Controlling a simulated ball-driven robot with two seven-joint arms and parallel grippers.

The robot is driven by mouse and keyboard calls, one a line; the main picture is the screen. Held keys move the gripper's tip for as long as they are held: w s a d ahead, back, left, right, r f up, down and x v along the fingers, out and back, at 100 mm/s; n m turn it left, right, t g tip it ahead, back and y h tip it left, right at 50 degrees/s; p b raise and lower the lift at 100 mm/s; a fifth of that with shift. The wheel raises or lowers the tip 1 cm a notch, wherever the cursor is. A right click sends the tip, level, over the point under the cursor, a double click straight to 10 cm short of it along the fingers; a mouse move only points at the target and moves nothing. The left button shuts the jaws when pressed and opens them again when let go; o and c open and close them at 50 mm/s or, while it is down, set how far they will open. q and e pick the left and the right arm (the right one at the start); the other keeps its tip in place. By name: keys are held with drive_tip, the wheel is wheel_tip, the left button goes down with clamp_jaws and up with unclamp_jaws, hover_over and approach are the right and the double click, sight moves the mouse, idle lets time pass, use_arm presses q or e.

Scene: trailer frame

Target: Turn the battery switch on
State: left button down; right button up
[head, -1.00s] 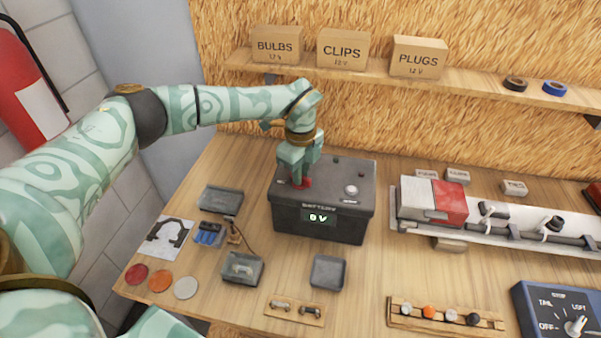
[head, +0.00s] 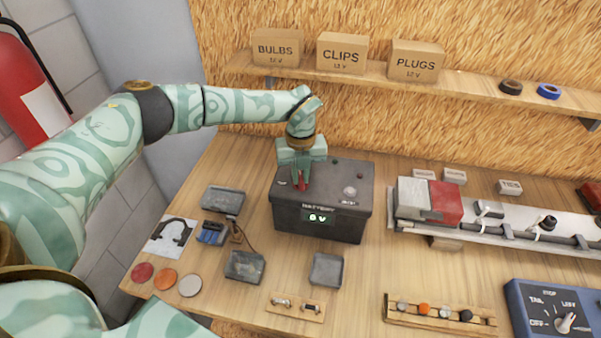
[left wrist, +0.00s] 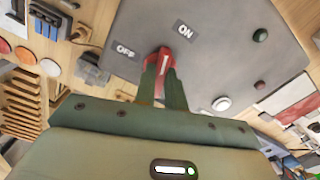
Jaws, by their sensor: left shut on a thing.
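The battery (head: 322,224) is a dark grey box on the bench, and its display (head: 320,217) reads 0 V. Its red switch lever (head: 302,181) is on top at the left and shows closer in the left wrist view (left wrist: 163,54). There the lever points between the OFF label (left wrist: 125,51) and the ON label (left wrist: 184,30). My left gripper (head: 301,176) comes down from above and is shut on the lever. Its fingers (left wrist: 163,75) flank the lever and hide its lower part. My right gripper is out of view.
A round white knob (head: 349,191) stands on the battery's right side. Small trays (head: 326,270) lie in front and left. A rail with a red and white block (head: 445,203) is at right. The shelf with boxes (head: 341,54) is behind my arm.

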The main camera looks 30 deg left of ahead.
use_arm(q)
drive_tip(key=shift+w+r+m, duration=0.1)
drive_tip(key=shift+m, duration=0.7)
drive_tip(key=shift+m+p, duration=0.35)
drive_tip(key=shift+m, duration=1.15)
drive_tip(key=c, duration=1.4)
unclamp_jaws()
drive_tip(key=shift+o, duration=0.2)
wheel_tip(320, 180, up, 6)
drive_tip(key=p, duration=0.6)
